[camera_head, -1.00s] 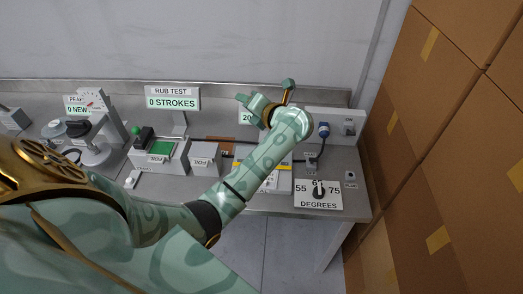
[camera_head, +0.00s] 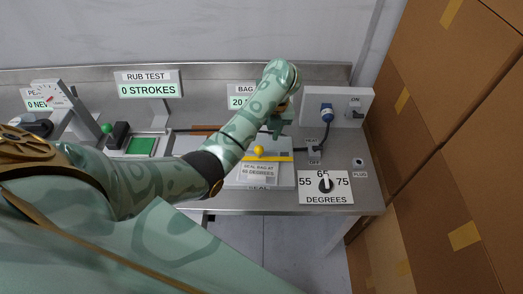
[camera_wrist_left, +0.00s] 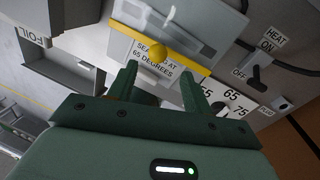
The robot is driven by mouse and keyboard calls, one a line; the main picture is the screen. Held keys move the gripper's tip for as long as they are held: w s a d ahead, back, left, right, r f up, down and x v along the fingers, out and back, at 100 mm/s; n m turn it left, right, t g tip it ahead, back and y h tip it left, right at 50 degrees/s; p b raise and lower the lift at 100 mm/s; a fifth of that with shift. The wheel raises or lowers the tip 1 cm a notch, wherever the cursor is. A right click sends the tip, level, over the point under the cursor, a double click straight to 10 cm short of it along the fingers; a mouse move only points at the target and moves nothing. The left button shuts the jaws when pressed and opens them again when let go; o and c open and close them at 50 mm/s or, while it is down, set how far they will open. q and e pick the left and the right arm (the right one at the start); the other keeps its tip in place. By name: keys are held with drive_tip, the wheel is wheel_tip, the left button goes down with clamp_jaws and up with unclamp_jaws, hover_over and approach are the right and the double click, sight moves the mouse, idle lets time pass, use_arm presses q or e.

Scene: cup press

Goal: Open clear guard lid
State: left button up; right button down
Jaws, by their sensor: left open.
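The clear guard lid (camera_wrist_left: 205,38) lies over the sealing station, with a yellow bar (camera_wrist_left: 190,63) along its front edge and a round yellow knob (camera_wrist_left: 157,52) on it. The lid looks shut. In the head view the yellow knob (camera_head: 259,150) shows just in front of my left gripper (camera_head: 277,125), which is partly hidden by its own arm. In the wrist view my left gripper (camera_wrist_left: 160,82) is open and empty, its fingers pointing toward the bar and knob with a gap to them. My right gripper is not in view.
A degrees dial (camera_head: 325,183) sits at the front right. The rub test station (camera_head: 140,146) is on the left. Stacked cardboard boxes (camera_head: 450,130) border the right side.

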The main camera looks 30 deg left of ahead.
sight(260, 146)
use_arm(q)
drive_tip(key=f, duration=0.2)
drive_tip(key=f+b, duration=0.1)
drive_tip(key=f, duration=0.1)
drive_tip(key=s+a+f, duration=0.1)
drive_tip(key=shift+f+b, duration=0.4)
drive_tip(key=shift+a+f, duration=0.1)
drive_tip(key=shift+f, duration=0.05)
drive_tip(key=shift+a, duration=0.1)
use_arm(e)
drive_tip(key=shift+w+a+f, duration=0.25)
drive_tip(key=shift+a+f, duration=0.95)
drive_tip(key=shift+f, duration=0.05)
